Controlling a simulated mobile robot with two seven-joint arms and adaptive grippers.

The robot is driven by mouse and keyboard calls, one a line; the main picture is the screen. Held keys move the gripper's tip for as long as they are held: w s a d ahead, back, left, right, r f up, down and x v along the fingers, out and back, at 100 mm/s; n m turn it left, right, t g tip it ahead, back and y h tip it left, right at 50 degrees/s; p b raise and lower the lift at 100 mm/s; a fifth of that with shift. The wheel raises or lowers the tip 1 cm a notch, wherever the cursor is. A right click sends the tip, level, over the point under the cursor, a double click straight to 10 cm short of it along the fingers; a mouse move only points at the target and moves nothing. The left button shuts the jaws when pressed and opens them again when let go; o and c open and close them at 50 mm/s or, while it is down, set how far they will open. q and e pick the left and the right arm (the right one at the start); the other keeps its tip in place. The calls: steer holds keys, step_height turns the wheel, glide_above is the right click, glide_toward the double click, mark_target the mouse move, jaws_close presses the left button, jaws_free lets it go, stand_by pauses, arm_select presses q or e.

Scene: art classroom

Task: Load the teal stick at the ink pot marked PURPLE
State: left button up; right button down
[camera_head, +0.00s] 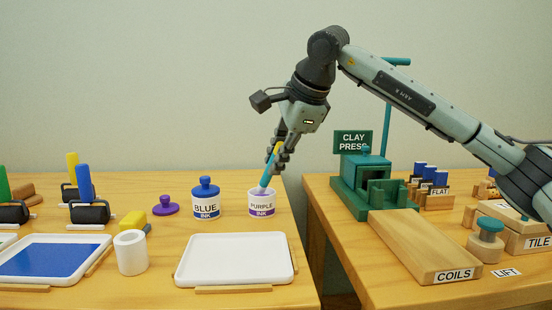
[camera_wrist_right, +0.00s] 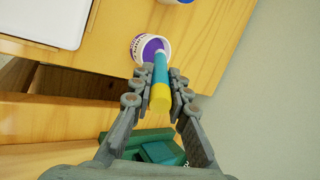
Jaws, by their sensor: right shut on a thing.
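My right gripper (camera_head: 281,150) is shut on the teal stick (camera_head: 268,174), which has a yellow upper end. The stick is tilted, and its lower end is at the open mouth of the ink pot marked PURPLE (camera_head: 262,209). In the right wrist view the stick (camera_wrist_right: 160,75) runs between the fingers (camera_wrist_right: 163,90) to the purple ink in the pot (camera_wrist_right: 138,56); whether the tip is under the ink is hidden. A purple lid (camera_head: 165,206) lies on the table left of the pots. My left gripper is not in view.
The lidded BLUE ink pot (camera_head: 205,207) stands close left of the purple pot. A white tray (camera_head: 236,259) lies in front, with a white cup (camera_head: 130,252) to its left. A gap separates this table from the right one, which holds the green clay press (camera_head: 365,185).

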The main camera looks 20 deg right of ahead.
steer(key=shift+f+b, duration=0.45)
steer(key=shift+f, duration=0.25)
stand_by(0.8)
steer(key=shift+r, duration=0.1)
step_height(320, 180, up, 7)
steer(key=p, duration=0.6)
stand_by(0.8)
